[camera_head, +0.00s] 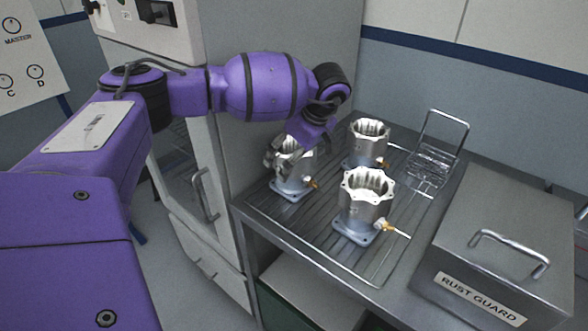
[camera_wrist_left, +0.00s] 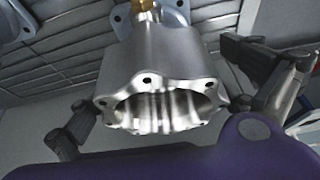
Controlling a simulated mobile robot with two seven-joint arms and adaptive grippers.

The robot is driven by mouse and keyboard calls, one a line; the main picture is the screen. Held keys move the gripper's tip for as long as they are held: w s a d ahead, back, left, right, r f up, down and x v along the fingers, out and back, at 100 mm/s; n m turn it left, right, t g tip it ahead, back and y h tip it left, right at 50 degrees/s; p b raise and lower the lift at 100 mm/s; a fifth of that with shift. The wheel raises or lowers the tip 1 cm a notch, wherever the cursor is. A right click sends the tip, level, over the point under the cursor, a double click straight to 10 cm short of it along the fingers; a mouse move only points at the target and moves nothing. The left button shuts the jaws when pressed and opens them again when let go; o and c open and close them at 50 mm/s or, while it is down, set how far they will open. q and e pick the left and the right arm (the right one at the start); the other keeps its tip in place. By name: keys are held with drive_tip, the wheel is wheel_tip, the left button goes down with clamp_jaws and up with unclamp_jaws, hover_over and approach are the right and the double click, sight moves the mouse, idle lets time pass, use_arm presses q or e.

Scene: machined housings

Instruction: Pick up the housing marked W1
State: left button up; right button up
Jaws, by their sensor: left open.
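Three silvery machined housings with scalloped open tops, square base flanges and brass fittings stand upright on the ribbed bench top. They are the left housing (camera_head: 293,181), the back housing (camera_head: 368,146) and the front housing (camera_head: 364,206). No W1 mark is readable on any of them. My left gripper (camera_head: 287,158) is open at the top of the left housing and partly hides it. In the left wrist view a housing (camera_wrist_left: 158,68) fills the middle, between the spread dark fingers (camera_wrist_left: 172,105). Whether a finger touches it I cannot tell. My right gripper is not in view.
The metal bench top (camera_head: 300,232) has free room at its front left. A wire rack (camera_head: 432,163) stands at the back right. A grey lidded box labelled RUST GUARD (camera_head: 505,225) is at the right. A tall grey cabinet (camera_head: 225,150) stands close on the left.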

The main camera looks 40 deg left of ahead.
use_arm(q)
drive_tip(key=c, duration=1.9)
drive_tip(key=shift+r, duration=0.1)
